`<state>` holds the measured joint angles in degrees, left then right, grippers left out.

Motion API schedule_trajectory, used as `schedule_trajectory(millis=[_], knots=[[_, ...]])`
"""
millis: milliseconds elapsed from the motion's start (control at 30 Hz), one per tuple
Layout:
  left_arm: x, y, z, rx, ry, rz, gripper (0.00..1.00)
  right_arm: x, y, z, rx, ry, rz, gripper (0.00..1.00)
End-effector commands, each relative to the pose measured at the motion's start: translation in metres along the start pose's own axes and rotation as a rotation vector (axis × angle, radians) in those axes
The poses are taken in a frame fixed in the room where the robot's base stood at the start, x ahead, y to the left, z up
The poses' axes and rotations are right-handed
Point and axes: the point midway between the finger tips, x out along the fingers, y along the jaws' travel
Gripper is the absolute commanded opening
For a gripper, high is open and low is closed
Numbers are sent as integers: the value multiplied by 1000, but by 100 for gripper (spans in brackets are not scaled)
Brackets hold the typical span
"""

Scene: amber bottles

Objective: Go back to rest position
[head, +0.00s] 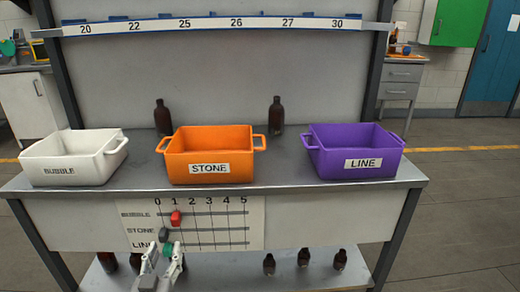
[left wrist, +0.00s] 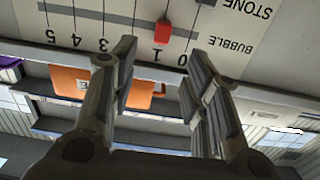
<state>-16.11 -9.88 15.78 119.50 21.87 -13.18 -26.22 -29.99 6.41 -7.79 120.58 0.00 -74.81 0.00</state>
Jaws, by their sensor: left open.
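My left gripper (head: 164,250) is open in front of the lower part of the slider board (head: 225,222), below the bench top. The red slider (head: 176,218) is at 1 in the BUBBLE row. The dark grey slider (head: 164,235) is near 0 in the STONE row. A green slider (head: 168,250) shows close to the fingertips, partly hidden; I cannot tell if they touch it. In the left wrist view the open fingers (left wrist: 161,60) are apart with nothing held, and the red slider (left wrist: 162,31) shows beyond them. My right gripper is not in view.
White BUBBLE (head: 103,168), orange STONE (head: 210,145) and purple LINE (head: 372,148) bins stand on the bench. Two amber bottles (head: 162,117) (head: 276,115) stand behind them. Several more bottles (head: 303,258) stand on the lower shelf (head: 225,272). Floor at right is clear.

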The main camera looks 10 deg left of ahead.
Motion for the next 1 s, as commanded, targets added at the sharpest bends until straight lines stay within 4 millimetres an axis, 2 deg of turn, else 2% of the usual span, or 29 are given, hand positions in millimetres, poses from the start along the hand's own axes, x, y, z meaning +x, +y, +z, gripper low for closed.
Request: schedule_trajectory(millis=[133, 233, 300, 433, 600, 800, 867, 1000], knots=[[-8, 26, 32, 19, -128, 92, 43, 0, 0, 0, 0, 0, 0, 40], [-28, 53, 76, 45, -308, 193, 43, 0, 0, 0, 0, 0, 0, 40], [-51, 70, 112, 70, -460, 257, 43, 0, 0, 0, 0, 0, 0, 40], [-103, 86, 169, 125, -730, 330, 43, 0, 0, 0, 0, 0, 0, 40], [-169, 85, 218, 199, -1011, 353, 43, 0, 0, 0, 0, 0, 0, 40], [-241, 66, 251, 294, -1280, 322, 43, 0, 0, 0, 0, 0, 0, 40], [-240, 67, 254, 291, -1287, 320, 43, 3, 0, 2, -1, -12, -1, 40], [-243, 66, 273, 293, -1300, 324, 43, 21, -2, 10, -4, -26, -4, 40]])
